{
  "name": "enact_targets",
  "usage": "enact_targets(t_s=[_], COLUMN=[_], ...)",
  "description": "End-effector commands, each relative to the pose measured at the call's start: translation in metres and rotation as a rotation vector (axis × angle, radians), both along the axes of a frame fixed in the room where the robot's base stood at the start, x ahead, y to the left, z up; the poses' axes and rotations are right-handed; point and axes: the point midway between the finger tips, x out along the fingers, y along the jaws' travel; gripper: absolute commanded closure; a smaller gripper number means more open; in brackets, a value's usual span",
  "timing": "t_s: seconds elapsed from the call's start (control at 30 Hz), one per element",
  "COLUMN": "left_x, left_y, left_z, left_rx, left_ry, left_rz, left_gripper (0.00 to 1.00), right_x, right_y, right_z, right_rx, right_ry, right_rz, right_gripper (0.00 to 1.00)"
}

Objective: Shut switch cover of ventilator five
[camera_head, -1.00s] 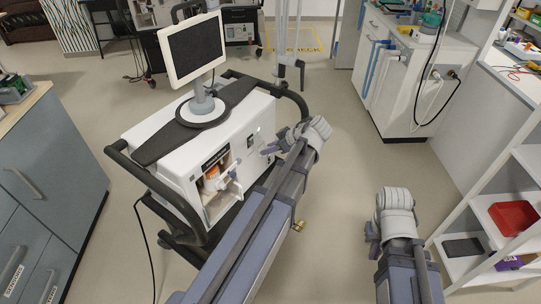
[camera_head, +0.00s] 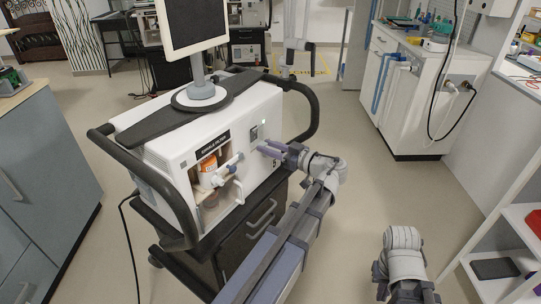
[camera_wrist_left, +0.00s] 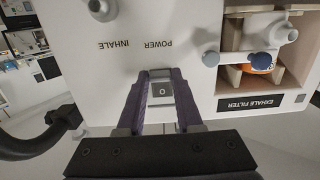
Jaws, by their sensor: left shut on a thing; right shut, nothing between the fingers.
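The ventilator (camera_head: 170,155) is a white box on a cart with a screen above. On its front panel is the power switch (camera_wrist_left: 162,91), marked O, beside the printed word POWER in the left wrist view, which shows the panel upside down. My left gripper (camera_head: 268,148) is at the panel, its purple fingers (camera_wrist_left: 161,82) either side of the switch. It is shut on the small switch cover, largely hidden between the fingers; its exact angle is unclear. My right gripper (camera_head: 379,274) is low on the right, shut and empty, far from the ventilator, its fingertips hard to make out.
The exhale filter bay (camera_head: 211,180) with an orange-banded container and a white port lies left of the switch. Black handle bars (camera_head: 313,105) edge the cart. A white shelf (camera_head: 500,290) stands at right, a grey cabinet (camera_head: 45,185) at left. Open floor lies between.

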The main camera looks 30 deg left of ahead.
Motion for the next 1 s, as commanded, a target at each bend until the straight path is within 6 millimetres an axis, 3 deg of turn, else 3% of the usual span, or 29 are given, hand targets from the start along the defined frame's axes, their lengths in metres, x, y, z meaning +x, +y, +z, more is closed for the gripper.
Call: enact_targets(t_s=[0.57, 0.6, 0.87, 1.0], left_x=[0.0002, 0.0002, 0.0002, 0.0001], left_y=[0.0016, 0.0016, 0.0016, 0.0015], left_z=[-0.001, -0.001, -0.0011, -0.0011], left_rx=[0.032, 0.032, 0.031, 0.031], left_ry=[-0.003, -0.003, -0.003, -0.003], left_rz=[0.0, 0.0, 0.0, 0.0], left_gripper=[1.0, 0.64, 0.35, 0.35], right_x=[0.0001, 0.0001, 0.0001, 0.0001], right_y=[-0.0001, -0.0001, 0.0, 0.0], right_z=[-0.0079, -0.0079, -0.0079, -0.0079], right_rx=[-0.001, -0.001, 0.0, 0.0], right_ry=[0.0, 0.0, 0.0, 0.0], right_rz=[0.0, 0.0, 0.0, 0.0], right_gripper=[1.0, 1.0, 1.0, 1.0])
